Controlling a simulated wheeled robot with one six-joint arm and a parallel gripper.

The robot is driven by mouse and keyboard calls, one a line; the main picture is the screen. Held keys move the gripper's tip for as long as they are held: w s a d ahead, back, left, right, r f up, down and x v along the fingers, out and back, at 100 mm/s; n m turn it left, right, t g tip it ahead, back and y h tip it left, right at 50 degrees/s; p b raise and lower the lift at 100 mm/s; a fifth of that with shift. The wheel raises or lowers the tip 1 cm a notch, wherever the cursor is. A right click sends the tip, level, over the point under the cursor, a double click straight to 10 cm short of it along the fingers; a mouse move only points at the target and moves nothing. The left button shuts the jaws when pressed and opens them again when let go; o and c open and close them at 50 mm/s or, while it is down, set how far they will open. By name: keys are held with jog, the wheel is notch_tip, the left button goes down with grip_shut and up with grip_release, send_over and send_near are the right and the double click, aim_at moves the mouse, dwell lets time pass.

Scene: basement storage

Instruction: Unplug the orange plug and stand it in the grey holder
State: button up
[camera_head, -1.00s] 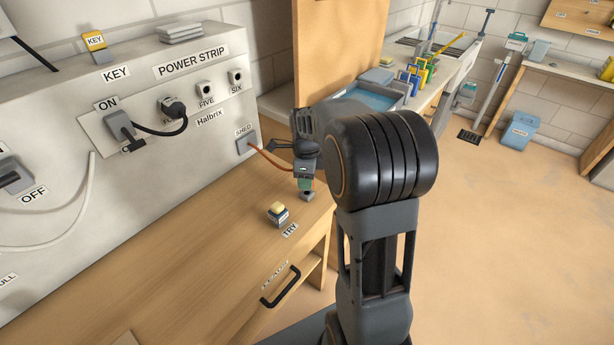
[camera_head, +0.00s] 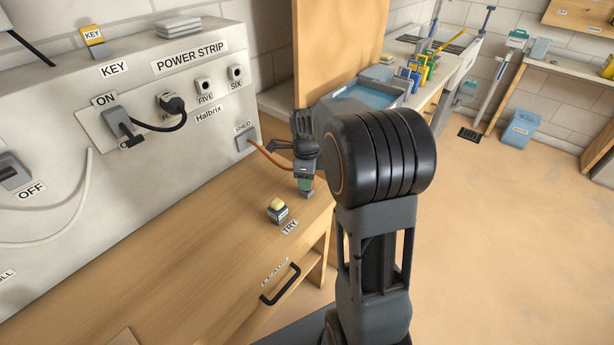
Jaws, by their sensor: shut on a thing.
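An orange cord (camera_head: 268,156) runs from the grey SHED box (camera_head: 246,139) on the panel to my gripper (camera_head: 305,184). My gripper points down over the right end of the wooden bench and is shut on the orange plug at the cord's end. The plug itself is almost wholly hidden by the fingers. The small grey holder (camera_head: 307,194) is directly under the fingertips, on the bench near its right edge. I cannot tell how deep the plug sits in the holder.
A black plug (camera_head: 172,103) sits in the power strip; sockets FIVE (camera_head: 205,84) and SIX (camera_head: 235,73) are empty. A drawer handle (camera_head: 281,284) is on the bench front.

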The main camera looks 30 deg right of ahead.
jog(key=shift+f+b, duration=0.4)
jog(key=shift+f, duration=0.4)
jog(key=o, duration=1.2)
jog(key=shift+r, duration=0.1)
notch_tip(320, 180, up, 14)
jog(key=p, duration=0.2)
jog(key=shift+p, duration=0.35)
